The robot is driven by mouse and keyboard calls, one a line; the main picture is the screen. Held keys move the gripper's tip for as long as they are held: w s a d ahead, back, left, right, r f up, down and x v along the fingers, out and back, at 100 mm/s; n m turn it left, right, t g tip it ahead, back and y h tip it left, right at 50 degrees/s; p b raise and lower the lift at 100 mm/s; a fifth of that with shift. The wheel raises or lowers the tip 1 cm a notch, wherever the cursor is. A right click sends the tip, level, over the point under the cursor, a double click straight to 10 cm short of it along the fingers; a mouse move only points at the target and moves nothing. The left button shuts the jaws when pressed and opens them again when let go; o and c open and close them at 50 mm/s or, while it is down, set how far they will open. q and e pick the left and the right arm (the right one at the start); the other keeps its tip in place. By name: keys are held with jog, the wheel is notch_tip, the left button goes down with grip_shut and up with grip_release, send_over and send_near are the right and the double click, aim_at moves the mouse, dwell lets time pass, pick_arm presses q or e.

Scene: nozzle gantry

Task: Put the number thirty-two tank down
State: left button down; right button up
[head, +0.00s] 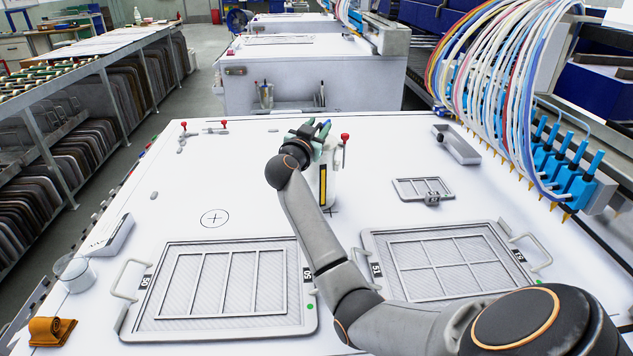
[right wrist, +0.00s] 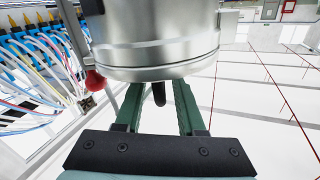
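My right gripper (head: 320,128) is over the middle of the white bench, its green fingers at the top of the tank (head: 331,188). In the right wrist view the tank (right wrist: 150,45) is a shiny metal cylinder across the green fingers (right wrist: 158,105). It hides the fingertips, and a dark peg shows between the fingers. The number is not readable. I cannot tell whether the tank's base touches the bench. My left gripper is not in view.
A cross mark (head: 331,211) lies by the tank's base, and a circled cross (head: 215,218) to the left. Framed screens (head: 222,326) and (head: 385,243) lie in front. A red-knobbed clamp (head: 345,138) stands close right of the gripper. Blue nozzles (head: 570,165) hang at right.

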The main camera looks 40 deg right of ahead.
grip_shut()
dwell(1.0)
jog(key=shift+r, duration=0.45)
jog(key=shift+f, duration=0.1)
